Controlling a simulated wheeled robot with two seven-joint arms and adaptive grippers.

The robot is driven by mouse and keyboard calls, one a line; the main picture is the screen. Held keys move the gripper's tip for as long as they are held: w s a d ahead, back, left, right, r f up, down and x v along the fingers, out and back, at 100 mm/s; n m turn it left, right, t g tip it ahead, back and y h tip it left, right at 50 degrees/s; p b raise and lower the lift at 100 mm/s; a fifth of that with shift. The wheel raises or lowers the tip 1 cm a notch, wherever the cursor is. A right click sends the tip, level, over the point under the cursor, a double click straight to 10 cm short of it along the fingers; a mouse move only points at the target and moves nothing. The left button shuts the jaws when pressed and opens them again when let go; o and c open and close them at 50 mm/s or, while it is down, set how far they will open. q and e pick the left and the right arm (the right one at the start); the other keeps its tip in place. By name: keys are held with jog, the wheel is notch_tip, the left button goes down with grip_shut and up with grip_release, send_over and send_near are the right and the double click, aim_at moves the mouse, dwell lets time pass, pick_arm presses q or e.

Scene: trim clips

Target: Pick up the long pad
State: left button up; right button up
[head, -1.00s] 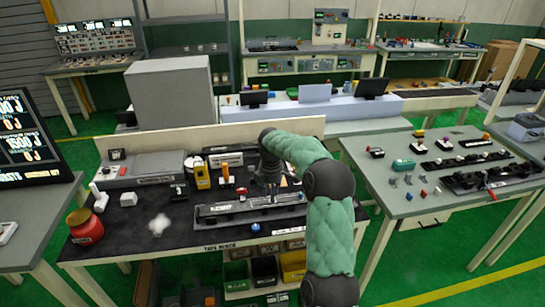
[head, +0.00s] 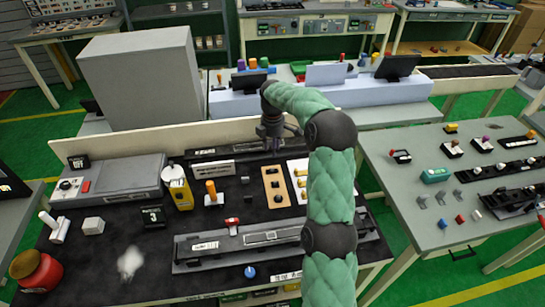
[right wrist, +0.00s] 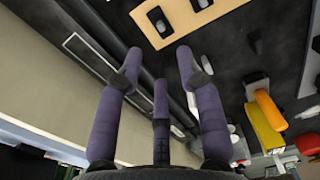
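My right gripper (head: 275,136) hangs over the right end of a long dark rail (head: 225,152) at the back of the black bench. In the right wrist view my right gripper (right wrist: 160,78) has its fingers spread, with nothing between them. The dark rail (right wrist: 105,62) runs diagonally beneath them. A tan board (head: 273,185) with dark oblong pieces lies in front of the gripper. It also shows at the top of the right wrist view (right wrist: 205,18). I cannot tell for certain which piece is the long pad. My left gripper is not in view.
A long grey fixture (head: 215,262) lies along the bench front. A white board (head: 298,196) with yellow pieces is beside the tan one. A yellow device (head: 178,192) and an orange-handled tool (head: 211,190) stand to the left. A low wall (head: 130,143) closes the back.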

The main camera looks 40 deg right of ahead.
jog(key=b, duration=0.1)
send_over(272, 168)
jog(key=f, duration=0.5)
jog(key=shift+w+d+f, duration=0.2)
jog(key=shift+d+f, duration=0.05)
jog(key=shift+d, duration=0.05)
jog(key=shift+s+a+f+b, duration=0.1)
jog(key=shift+a+f+b, duration=0.1)
jog(key=shift+f+b, duration=0.25)
jog(key=f+b, duration=0.1)
jog(key=f, duration=0.3)
jog(key=shift+a+f, duration=0.15)
jog(key=shift+a, duration=0.05)
jog(key=c, duration=0.7)
